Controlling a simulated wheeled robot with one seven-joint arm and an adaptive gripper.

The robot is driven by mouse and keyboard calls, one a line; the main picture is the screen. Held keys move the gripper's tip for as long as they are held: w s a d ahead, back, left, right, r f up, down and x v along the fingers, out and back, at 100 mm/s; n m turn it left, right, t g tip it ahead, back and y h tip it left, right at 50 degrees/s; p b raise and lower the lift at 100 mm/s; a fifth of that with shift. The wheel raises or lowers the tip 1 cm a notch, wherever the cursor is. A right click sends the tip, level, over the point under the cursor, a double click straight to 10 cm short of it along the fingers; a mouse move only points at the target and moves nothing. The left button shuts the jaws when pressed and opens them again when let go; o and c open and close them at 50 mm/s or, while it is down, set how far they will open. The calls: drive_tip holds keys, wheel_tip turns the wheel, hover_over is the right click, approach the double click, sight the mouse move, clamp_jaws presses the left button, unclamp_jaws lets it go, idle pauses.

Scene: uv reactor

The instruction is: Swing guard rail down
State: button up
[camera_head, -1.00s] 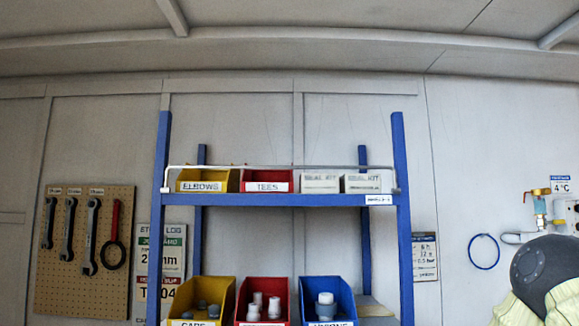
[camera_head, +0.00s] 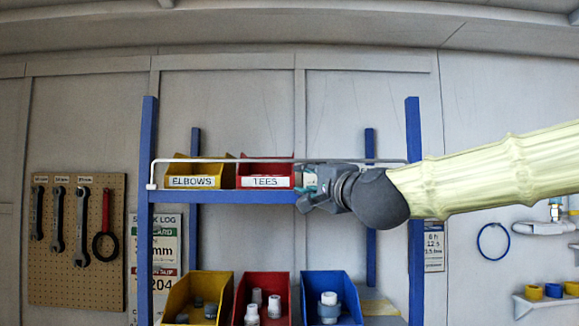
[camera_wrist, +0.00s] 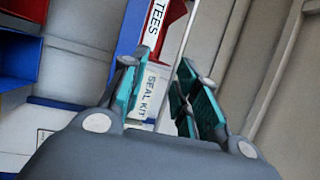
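The guard rail (camera_head: 215,160) is a thin pale bar along the front of the upper shelf (camera_head: 215,197). It stands raised above the shelf edge, in front of the bins, with its left end bent down to the blue post. My gripper (camera_head: 309,181) is in front of the right half of the shelf, near the rail. The wrist view shows my gripper (camera_wrist: 168,85) open, its teal finger pads apart, with the rail (camera_wrist: 187,32) running toward the gap between them. Whether the pads touch the rail is unclear. My arm hides the rail's right lower end.
A yellow elbows bin (camera_head: 195,182) and a red tees bin (camera_head: 265,181) sit behind the rail. A seal kit box (camera_wrist: 150,92) shows beyond my fingers. Lower yellow, red and blue bins (camera_head: 330,283) hold fittings. Blue rack posts (camera_head: 415,240) stand at the sides.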

sight(291, 161)
drive_tip(key=w+a+r+p, duration=0.1)
drive_tip(key=w, duration=0.2)
drive_tip(key=w+a+r+p, duration=0.1)
drive_tip(key=w+r+p, duration=0.1)
drive_tip(key=w, duration=0.1)
drive_tip(key=w+a+r+p, duration=0.2)
drive_tip(key=w, duration=0.1)
idle(0.4)
drive_tip(key=shift+c, duration=0.4)
drive_tip(key=shift+f, duration=0.1)
clamp_jaws()
